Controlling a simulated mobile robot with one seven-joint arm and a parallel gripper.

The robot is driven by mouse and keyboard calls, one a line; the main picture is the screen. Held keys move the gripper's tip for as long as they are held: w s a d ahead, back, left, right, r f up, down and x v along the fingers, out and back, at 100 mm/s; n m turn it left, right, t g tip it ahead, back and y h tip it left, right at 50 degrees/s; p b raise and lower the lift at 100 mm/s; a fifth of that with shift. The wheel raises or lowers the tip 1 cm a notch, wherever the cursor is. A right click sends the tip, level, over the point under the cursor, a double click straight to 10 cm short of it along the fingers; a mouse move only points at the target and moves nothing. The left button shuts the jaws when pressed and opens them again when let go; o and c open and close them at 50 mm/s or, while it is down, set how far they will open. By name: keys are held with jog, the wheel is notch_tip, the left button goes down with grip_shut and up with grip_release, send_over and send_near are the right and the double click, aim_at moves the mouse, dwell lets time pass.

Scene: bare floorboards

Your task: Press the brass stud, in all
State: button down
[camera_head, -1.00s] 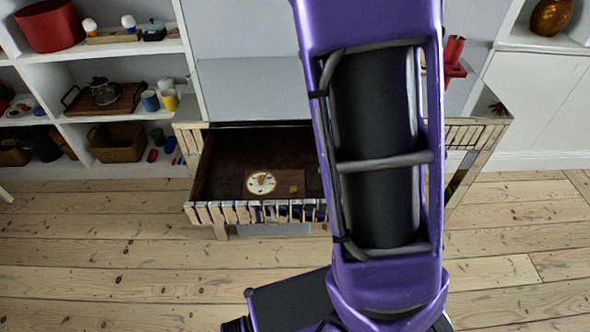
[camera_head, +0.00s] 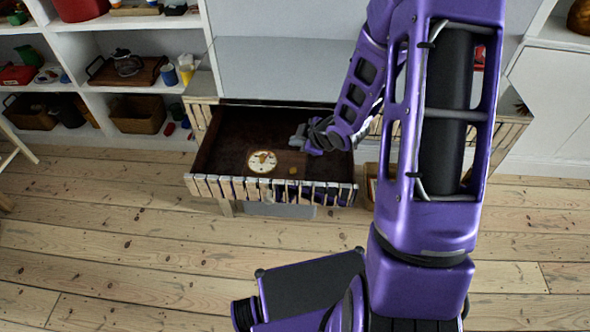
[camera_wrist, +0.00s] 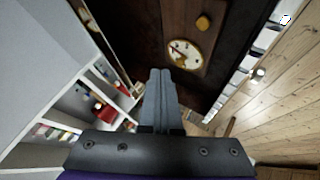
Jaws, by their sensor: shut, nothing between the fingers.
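The brass stud (camera_head: 293,169) is a small round yellow knob on a brown wooden block inside the open drawer (camera_head: 230,150). In the wrist view the stud (camera_wrist: 203,22) shows near the top, right of centre. A white round dial (camera_head: 262,161) with a brass centre lies beside it, and it also shows in the wrist view (camera_wrist: 186,54). My gripper (camera_head: 298,140) is shut and empty over the drawer, behind the stud and apart from it in the head view. Its closed fingers (camera_wrist: 161,75) point toward the drawer in the wrist view.
The drawer's slatted, mirrored front (camera_head: 270,190) stands out over the floorboards. The grey cabinet top (camera_head: 275,75) lies behind the drawer. White shelves (camera_head: 110,75) with baskets, cups and a tray stand at the left. The floor in front is free.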

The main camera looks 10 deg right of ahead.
jog(key=b, duration=0.5)
send_over(293, 171)
jog(key=f, duration=0.4)
jog(key=d+f, duration=0.1)
jog(key=f, duration=0.1)
jog(key=shift+s+f, duration=0.25)
jog(key=shift+f+b, duration=0.45)
jog(key=shift+f, duration=0.7)
dwell(0.6)
jog(key=shift+f, duration=0.4)
jog(key=shift+f, duration=0.45)
dwell(0.5)
jog(key=shift+r, duration=0.1)
jog(key=shift+r+p, duration=0.55)
jog(key=shift+r, duration=0.2)
